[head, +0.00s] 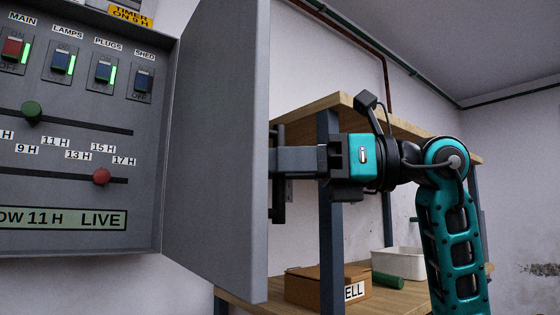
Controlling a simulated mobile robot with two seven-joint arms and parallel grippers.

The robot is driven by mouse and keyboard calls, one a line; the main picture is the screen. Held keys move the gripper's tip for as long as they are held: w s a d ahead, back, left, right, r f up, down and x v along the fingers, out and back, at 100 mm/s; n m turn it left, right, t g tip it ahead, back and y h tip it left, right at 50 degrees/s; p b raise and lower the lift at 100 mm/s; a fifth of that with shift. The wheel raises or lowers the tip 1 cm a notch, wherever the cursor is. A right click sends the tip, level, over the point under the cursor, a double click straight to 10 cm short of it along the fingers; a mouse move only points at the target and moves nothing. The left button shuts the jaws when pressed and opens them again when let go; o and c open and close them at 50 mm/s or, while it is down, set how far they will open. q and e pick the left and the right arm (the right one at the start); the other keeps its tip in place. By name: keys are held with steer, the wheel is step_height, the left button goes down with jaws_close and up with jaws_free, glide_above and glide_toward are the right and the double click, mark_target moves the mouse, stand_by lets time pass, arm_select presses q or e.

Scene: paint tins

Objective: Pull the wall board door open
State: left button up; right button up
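The grey wall board door (215,150) stands swung out from the right side of the wall board (150,190), and the board's inside face is exposed. A dark upright handle (278,205) is on the door's outer face, to the right. My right gripper (285,160) reaches in from the right with its fingers at the middle of this handle. It looks shut on the handle; the near finger covers the middle of the bar and hides the far finger. My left gripper is not in view.
The board carries several switches, a green slider knob (32,112), a red slider knob (101,176) and a LIVE display (65,218). Behind my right arm stands a wooden shelf (320,103) with a cardboard box (315,285), white bin (397,262) and green cylinder (387,280).

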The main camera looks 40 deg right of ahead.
jaws_close()
stand_by(0.3)
stand_by(0.3)
